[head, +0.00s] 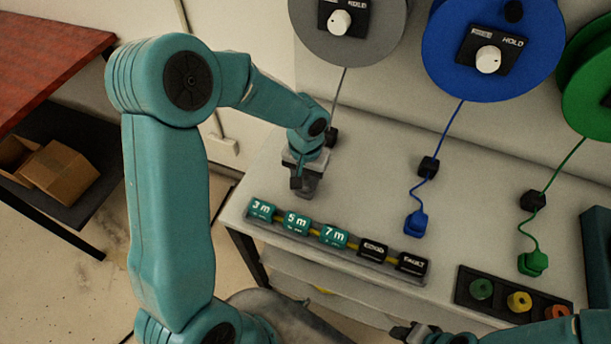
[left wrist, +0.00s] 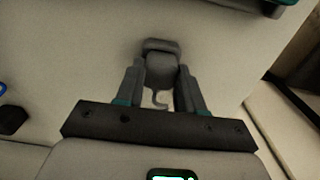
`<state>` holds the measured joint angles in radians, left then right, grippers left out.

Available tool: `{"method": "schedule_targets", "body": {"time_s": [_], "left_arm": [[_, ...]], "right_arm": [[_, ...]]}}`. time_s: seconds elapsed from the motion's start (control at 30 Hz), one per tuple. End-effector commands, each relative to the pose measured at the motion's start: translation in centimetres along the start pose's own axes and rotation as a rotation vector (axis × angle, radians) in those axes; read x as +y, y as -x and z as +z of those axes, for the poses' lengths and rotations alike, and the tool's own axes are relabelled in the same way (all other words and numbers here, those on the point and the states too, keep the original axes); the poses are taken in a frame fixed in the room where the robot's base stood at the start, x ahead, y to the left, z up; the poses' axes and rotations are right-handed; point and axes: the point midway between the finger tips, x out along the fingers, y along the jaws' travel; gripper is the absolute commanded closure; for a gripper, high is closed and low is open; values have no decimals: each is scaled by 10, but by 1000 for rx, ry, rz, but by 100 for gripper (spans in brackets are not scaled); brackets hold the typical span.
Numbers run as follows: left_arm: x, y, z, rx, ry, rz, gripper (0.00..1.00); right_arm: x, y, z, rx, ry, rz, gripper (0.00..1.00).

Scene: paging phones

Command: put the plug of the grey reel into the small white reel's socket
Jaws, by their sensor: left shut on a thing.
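The grey reel (head: 352,48) hangs on the wall at the top of the head view, with a white knob on its face. Its grey cord runs down to a black block (head: 332,137) behind my left wrist. My left gripper (head: 298,183) points down over the left end of the white table. In the left wrist view its two fingers (left wrist: 159,88) are shut on the grey plug (left wrist: 160,67), and a short curl of grey cord shows between them. My right gripper (head: 410,332) is at the bottom edge, partly cut off. I see no small white reel.
A blue reel (head: 492,45) and a green reel (head: 592,85) hang to the right; their blue plug (head: 416,222) and green plug (head: 533,263) lie on the table (head: 470,225). Labelled blocks (head: 297,222) line the front edge. A dark tray (head: 462,292) holds coloured rings.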

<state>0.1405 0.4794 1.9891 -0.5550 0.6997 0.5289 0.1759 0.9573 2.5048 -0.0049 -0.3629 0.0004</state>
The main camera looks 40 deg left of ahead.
Motion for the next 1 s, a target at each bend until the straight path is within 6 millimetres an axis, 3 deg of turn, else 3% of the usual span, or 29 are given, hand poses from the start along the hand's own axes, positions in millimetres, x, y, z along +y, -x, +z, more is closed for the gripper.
{"method": "schedule_targets", "body": {"time_s": [0.17, 1.0], "left_arm": [[0, 4, 0, -1, 0, 0, 84], [0, 80, 0, 0, 0, 0, 84]], "right_arm": [[-1, 3, 0, 0, 0, 0, 57], [-19, 52, 1, 0, 0, 0, 57]]}}
